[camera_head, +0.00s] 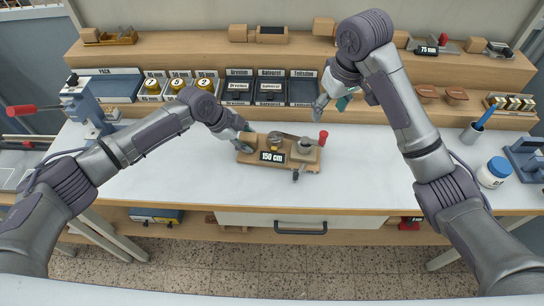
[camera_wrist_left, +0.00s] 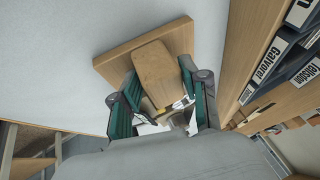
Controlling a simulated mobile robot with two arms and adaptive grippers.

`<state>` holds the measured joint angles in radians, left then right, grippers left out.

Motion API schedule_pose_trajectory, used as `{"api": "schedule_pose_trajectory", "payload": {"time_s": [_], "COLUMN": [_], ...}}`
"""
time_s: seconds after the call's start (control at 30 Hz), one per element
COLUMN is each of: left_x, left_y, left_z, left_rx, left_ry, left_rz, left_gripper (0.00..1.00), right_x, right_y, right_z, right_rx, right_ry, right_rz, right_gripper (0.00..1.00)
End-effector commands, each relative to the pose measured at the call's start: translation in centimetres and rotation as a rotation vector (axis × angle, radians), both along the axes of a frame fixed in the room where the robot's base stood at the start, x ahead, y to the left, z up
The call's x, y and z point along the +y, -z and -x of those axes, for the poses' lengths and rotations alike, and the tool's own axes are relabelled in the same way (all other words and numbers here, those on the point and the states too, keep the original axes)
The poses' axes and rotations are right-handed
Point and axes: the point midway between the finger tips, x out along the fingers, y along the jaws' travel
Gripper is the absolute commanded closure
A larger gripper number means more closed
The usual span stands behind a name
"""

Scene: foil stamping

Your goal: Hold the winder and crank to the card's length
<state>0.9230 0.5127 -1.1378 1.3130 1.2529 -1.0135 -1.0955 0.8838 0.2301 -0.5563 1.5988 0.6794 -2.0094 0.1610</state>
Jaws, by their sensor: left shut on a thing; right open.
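My left gripper (camera_head: 243,142) is shut on the left end of the winder. In the left wrist view its green fingers (camera_wrist_left: 160,100) flank a wooden block (camera_wrist_left: 154,72) on the base (camera_wrist_left: 118,58). My right gripper (camera_head: 331,104) is open and empty, above the table, behind and to the right of the winder, apart from the crank.
Labelled dark trays (camera_head: 270,88) and several gold rolls (camera_head: 178,86) line the shelf behind. A blue press (camera_head: 82,106) stands at the left. A cup with a blue pen (camera_head: 473,132) and a white jar (camera_head: 493,172) stand at the right. The table in front is clear.

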Motion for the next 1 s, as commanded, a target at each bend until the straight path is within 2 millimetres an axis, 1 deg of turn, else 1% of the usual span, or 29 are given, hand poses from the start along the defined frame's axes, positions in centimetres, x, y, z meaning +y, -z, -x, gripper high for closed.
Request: {"api": "schedule_pose_trajectory", "payload": {"time_s": [0.13, 0.17, 0.3, 0.33, 0.6, 0.73, 0.87, 1.0], "left_x": [-0.1, -0.1, 0.0, 0.0, 0.0, 0.3, 1.3, 2.7], "left_y": [0.2, 0.2, 0.2, 0.2, 0.0, -0.6, -2.3, -5.0], "left_z": [0.1, 0.1, 0.1, 0.1, 0.0, 0.1, 0.6, 1.3], "left_rx": [0.003, 0.003, 0.002, 0.002, 0.001, -0.001, -0.003, -0.001], "left_ry": [0.001, 0.001, 0.001, 0.001, 0.0, 0.0, 0.001, 0.0], "left_rz": [-0.001, -0.001, 0.0, 0.0, 0.0, 0.001, 0.0, 0.0], "left_gripper": [0.9, 0.52, 0.28, 0.26, 0.26, 0.26, 0.26, 0.26], "right_x": [0.0, 0.0, 0.0, 0.0, 0.0, 0.0, 0.0, 0.0], "right_y": [0.0, 0.0, 0.1, 0.1, 0.1, 0.1, 0.0, 0.1], "right_z": [0.0, 0.0, 0.0, 0.0, 0.0, 0.0, 0.0, 0.0], "right_rx": [0.0, 0.0, 0.0, 0.0, 0.0, 0.0, 0.0, 0.0], "right_ry": [0.0, 0.0, 0.0, 0.0, 0.0, 0.0, 0.0, 0.0], "right_rz": [0.0, 0.0, 0.0, 0.0, 0.0, 0.0, 0.0, 0.0], "right_gripper": [0.38, 0.38, 0.38, 0.38, 0.38, 0.38, 0.38, 0.38]}}
